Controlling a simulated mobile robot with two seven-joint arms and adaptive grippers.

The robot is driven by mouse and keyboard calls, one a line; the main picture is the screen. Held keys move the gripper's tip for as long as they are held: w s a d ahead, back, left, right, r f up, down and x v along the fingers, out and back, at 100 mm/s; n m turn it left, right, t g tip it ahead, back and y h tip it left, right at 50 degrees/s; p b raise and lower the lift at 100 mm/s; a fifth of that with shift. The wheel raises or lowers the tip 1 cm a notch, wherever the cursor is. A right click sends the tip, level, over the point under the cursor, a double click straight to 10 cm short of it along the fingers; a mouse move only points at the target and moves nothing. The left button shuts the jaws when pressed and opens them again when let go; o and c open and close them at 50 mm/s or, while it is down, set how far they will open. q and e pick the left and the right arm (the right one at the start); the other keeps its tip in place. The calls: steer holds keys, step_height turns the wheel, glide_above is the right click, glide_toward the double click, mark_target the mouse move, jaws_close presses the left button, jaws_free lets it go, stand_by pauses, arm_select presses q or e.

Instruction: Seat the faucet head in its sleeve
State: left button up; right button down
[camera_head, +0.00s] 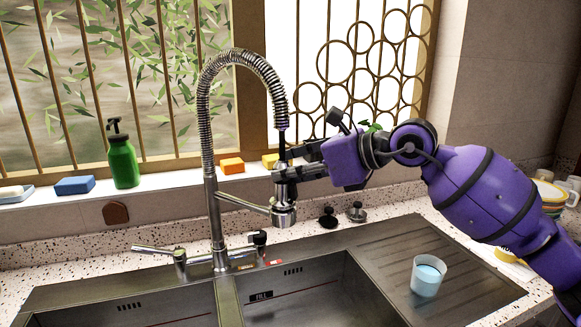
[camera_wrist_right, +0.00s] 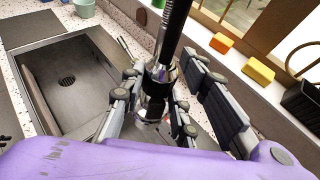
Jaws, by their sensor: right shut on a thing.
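The chrome faucet head (camera_head: 285,215) hangs upright below the spring hose (camera_head: 240,58), beside the faucet post (camera_head: 214,215). My right gripper (camera_head: 284,174) reaches in from the right and is shut on the head's upper part. In the right wrist view, the faucet head (camera_wrist_right: 155,82) stands between the fingers of the right gripper (camera_wrist_right: 152,98). The side arm (camera_head: 243,202) of the faucet runs from the post to the head. The sleeve at its end is largely covered, so I cannot tell whether the head is inside it. My left gripper is out of view.
The double sink (camera_head: 150,300) lies below. A cup (camera_head: 428,275) stands on the drainboard at right. A green soap bottle (camera_head: 122,160), a blue sponge (camera_head: 75,185) and an orange block (camera_head: 231,166) line the sill. Two dark stoppers (camera_head: 327,217) sit behind the sink.

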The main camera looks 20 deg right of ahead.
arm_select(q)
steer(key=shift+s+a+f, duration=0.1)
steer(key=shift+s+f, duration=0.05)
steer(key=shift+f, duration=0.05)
arm_select(e)
steer(key=shift+f, duration=0.3)
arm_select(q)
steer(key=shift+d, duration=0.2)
arm_select(e)
steer(key=c, duration=1.3)
jaws_free()
steer(key=o, duration=0.5)
steer(key=shift+f, duration=0.1)
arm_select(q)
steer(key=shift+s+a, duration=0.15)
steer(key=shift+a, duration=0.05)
arm_select(e)
steer(key=shift+o, duration=0.8)
